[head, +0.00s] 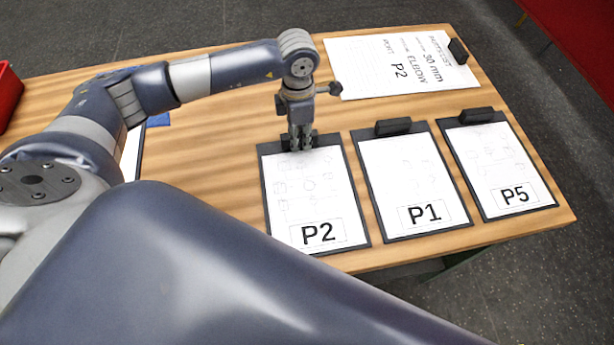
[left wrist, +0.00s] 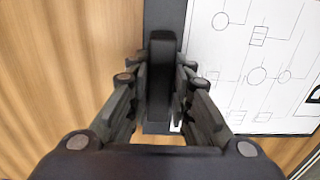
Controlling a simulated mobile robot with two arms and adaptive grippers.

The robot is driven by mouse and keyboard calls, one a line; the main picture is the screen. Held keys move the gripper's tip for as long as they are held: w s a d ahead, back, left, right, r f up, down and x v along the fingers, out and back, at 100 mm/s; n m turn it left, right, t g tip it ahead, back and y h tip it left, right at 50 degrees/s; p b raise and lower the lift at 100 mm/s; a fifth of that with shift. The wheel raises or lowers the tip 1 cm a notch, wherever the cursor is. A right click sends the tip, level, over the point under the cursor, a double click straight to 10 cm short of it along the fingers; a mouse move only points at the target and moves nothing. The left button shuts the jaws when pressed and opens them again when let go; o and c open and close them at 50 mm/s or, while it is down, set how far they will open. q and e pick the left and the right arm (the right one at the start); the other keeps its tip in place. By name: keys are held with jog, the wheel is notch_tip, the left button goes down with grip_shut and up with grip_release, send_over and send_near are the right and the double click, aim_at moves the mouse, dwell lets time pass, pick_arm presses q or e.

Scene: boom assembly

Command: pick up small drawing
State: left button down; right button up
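Three small drawings lie in a row on the wooden table, each a white sheet on a dark board with a black block handle at its far edge: P2 (head: 305,200), P1 (head: 413,185) and P5 (head: 500,170). My left gripper (head: 300,145) points down at the far edge of the P2 board. In the left wrist view its fingers (left wrist: 160,85) stand open on both sides of the black handle (left wrist: 162,70), with a narrow gap showing at the left finger. Part of the P2 sheet (left wrist: 250,60) shows at right there. My right gripper is not in view.
A larger parts list sheet (head: 395,65) with a black handle (head: 458,51) lies at the back right of the wooden table (head: 230,170). A red bin (head: 8,95) stands at the far left. Another sheet is partly hidden behind my left arm.

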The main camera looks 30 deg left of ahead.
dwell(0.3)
pick_arm(q)
jog(key=shift+w+r+b, duration=0.1)
jog(key=shift+r+b, duration=0.3)
jog(key=shift+r, duration=0.2)
notch_tip(320, 180, up, 2)
jog(key=shift+r+b, duration=0.1)
jog(key=shift+b, duration=0.6)
jog(key=s+a+b, duration=0.1)
jog(key=s, duration=0.3)
jog(key=s+a+r+b, duration=0.1)
jog(key=s+a+b, duration=0.1)
jog(key=s, duration=0.3)
jog(key=s+a+b, duration=0.1)
jog(key=s, duration=0.4)
jog(key=shift+s+a+r, duration=0.15)
jog(key=shift+a, duration=0.05)
jog(key=shift+s+a+r+b, duration=0.1)
jog(key=shift+s+b, duration=0.2)
jog(key=shift+s, duration=0.3)
